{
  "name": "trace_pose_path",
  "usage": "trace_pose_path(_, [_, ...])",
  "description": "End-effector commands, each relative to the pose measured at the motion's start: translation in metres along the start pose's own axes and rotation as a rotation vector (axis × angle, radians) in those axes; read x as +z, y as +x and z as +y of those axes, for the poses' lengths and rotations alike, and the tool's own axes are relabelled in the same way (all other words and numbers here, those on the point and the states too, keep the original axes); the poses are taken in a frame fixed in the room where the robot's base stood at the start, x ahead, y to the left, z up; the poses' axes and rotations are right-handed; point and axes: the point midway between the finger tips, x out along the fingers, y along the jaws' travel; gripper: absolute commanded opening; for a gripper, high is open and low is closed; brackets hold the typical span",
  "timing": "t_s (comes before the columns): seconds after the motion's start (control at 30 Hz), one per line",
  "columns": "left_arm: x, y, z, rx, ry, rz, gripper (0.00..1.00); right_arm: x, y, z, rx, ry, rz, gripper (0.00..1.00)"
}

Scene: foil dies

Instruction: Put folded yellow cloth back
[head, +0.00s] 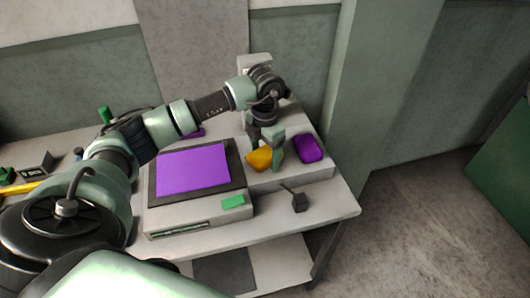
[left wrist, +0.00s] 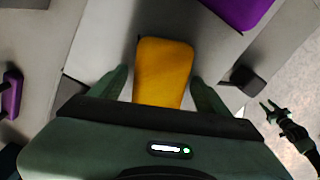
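The folded yellow cloth (head: 259,159) sits on the raised light-grey block at the right of the bench. In the left wrist view the cloth (left wrist: 163,72) lies between the two fingers of my left gripper (left wrist: 160,88), with a visible gap on each side. My left gripper (head: 268,150) points down over the cloth and is open. In the head view its fingers partly hide the cloth. My right gripper (left wrist: 270,108) shows small at the right of the left wrist view, well away from the cloth, with its fingers spread.
A purple folded piece (head: 308,148) lies right of the yellow cloth. A purple sheet (head: 193,171) lies on a dark plate to the left, with a green block (head: 233,201) in front. A small dark box (head: 299,203) stands near the bench's front right edge.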

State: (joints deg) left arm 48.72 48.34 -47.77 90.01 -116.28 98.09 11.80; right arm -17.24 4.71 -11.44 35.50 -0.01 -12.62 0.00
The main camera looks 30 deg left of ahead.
Motion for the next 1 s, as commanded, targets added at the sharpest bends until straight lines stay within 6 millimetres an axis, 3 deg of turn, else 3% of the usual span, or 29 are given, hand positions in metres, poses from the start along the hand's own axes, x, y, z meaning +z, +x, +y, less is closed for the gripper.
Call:
trace_pose_path(0.43, [0.001, -0.009, 0.001, 0.001, -0.001, -0.004, 0.8, -0.001, 0.0, -0.001, -0.001, 0.0, 0.001, 0.36])
trace_pose_path(0.8, [0.001, -0.084, 0.001, 0.002, 0.0, -0.006, 0.8, 0.0, 0.021, -0.005, -0.005, 0.002, 0.002, 0.36])
trace_pose_path(1.0, [0.001, -0.114, 0.0, 0.0, 0.0, -0.003, 0.8, 0.001, 0.027, -0.004, -0.005, 0.001, 0.003, 0.36])
